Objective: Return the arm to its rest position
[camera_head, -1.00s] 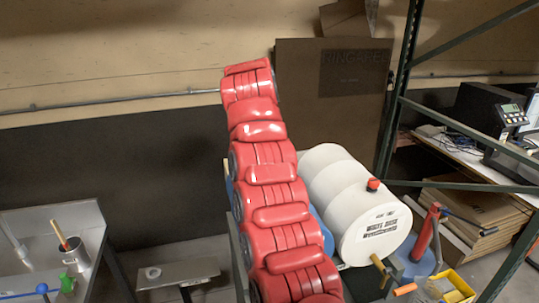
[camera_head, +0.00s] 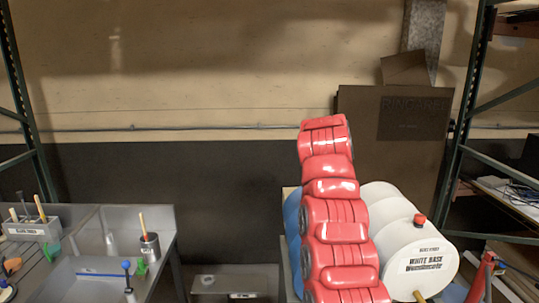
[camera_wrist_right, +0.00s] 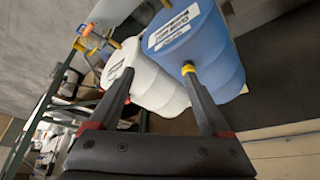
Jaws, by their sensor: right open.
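My right arm, red and segmented, rises from the bottom right of the head view; its gripper does not show there. In the right wrist view my right gripper (camera_wrist_right: 158,72) is open and empty, with its two dark fingers spread apart. A white drum (camera_wrist_right: 150,75) and a blue drum (camera_wrist_right: 200,45) show behind the fingers, and I cannot tell how far they are from the fingertips. My left arm and gripper are in neither view.
The white drum labelled White Base (camera_head: 415,255) lies on its side, right of my arm. A metal workbench (camera_head: 165,215) holding a can with a stick (camera_head: 150,247) stands at the left. Green rack posts (camera_head: 460,120) stand at the right. A dark wall panel fills the middle.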

